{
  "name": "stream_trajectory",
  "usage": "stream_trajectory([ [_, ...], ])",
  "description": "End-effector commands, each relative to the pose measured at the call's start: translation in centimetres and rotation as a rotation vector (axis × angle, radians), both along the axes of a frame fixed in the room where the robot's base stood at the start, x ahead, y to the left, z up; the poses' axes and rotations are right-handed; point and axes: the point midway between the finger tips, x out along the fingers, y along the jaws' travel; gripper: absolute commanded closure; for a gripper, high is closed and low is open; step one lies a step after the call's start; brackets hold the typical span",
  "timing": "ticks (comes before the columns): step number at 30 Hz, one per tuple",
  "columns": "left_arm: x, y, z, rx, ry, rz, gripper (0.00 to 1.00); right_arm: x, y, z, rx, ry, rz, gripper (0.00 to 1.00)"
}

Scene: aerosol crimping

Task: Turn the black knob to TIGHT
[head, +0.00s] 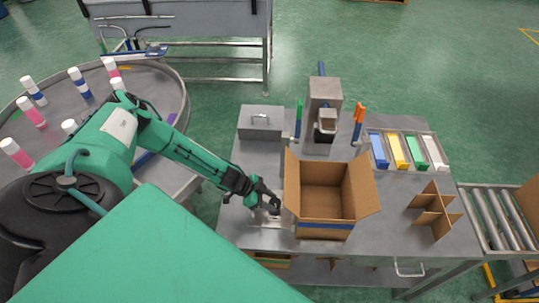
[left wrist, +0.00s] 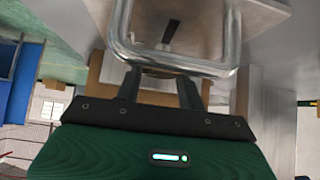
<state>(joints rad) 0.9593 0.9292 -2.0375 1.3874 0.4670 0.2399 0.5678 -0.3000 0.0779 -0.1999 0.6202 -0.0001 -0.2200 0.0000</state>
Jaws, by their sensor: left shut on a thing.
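My left gripper (head: 272,207) reaches down to a small light plate (head: 274,222) at the left front of the metal workbench, just left of the open cardboard box. A short black bar (left wrist: 170,32) shows beyond, on a light surface. I cannot read any TIGHT mark. My right gripper is out of view.
The open cardboard box (head: 326,187) stands close right of my left gripper. Behind are a grey lidded box (head: 261,122) and a crimping press (head: 324,100). A cardboard divider (head: 434,212) stands at right. A round table (head: 178,88) with several bottles is at left.

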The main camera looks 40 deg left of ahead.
Motion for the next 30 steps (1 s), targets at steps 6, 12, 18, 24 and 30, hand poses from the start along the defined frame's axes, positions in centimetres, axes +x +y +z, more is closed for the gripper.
stream_trajectory([
  [6,0.4,0.1,0.2,0.002,-0.003,-0.091,0.84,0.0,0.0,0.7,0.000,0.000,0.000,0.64],
  [12,0.5,0.2,0.2,0.002,-0.003,-0.176,0.84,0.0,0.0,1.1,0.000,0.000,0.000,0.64],
  [18,0.6,0.2,0.1,0.002,-0.003,-0.248,0.84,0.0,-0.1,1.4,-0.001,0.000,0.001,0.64],
  [24,0.7,0.3,0.1,0.002,-0.003,-0.279,0.84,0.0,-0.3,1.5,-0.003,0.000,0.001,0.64],
  [30,0.7,0.3,0.1,0.001,-0.003,-0.285,0.84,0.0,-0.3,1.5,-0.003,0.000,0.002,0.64],
])
